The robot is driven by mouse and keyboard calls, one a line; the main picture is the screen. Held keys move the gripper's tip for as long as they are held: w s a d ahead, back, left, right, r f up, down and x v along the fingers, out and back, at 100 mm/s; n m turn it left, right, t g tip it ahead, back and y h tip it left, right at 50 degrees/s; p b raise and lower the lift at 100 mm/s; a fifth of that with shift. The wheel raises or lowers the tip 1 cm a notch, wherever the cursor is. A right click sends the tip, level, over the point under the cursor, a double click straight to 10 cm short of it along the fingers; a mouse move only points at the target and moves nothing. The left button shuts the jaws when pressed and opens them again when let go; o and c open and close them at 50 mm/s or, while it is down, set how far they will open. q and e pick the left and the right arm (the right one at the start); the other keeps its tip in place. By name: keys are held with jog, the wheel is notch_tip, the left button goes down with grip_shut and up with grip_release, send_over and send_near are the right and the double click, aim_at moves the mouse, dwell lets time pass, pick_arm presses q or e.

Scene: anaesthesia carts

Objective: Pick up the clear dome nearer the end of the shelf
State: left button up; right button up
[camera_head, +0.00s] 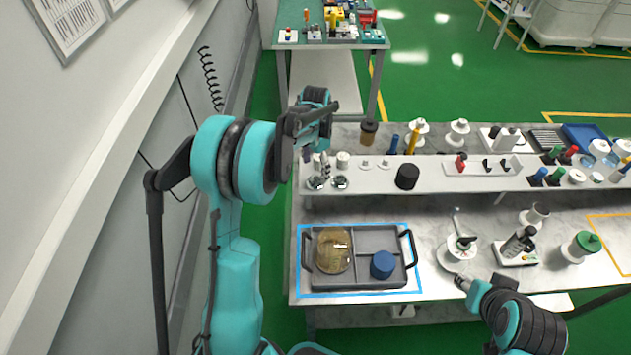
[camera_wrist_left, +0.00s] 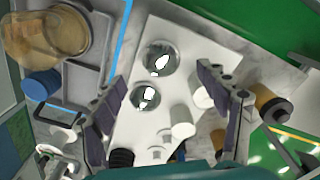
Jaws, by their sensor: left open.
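Two clear domes with white pieces inside stand side by side on the raised white shelf (camera_head: 375,181). The dome nearer the shelf's left end (camera_head: 316,183) also shows in the left wrist view (camera_wrist_left: 161,61). The other dome (camera_head: 340,182) stands just right of it and shows in the left wrist view (camera_wrist_left: 146,97). My left gripper (camera_head: 306,150) hangs above that end of the shelf. In the left wrist view my left gripper (camera_wrist_left: 162,75) is open and empty, its fingers either side of the view of the domes, apart from them.
White cylinders (camera_head: 342,160) stand close behind the domes, and a black cylinder (camera_head: 407,177) to their right. My right arm (camera_head: 510,318) shows at lower right.

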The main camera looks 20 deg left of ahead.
aim_at(316, 177)
pick_arm(q)
notch_tip(316, 177, down, 6)
jog(key=shift+w+b, duration=0.1)
jog(key=shift+b, duration=0.35)
jog(key=c, duration=1.3)
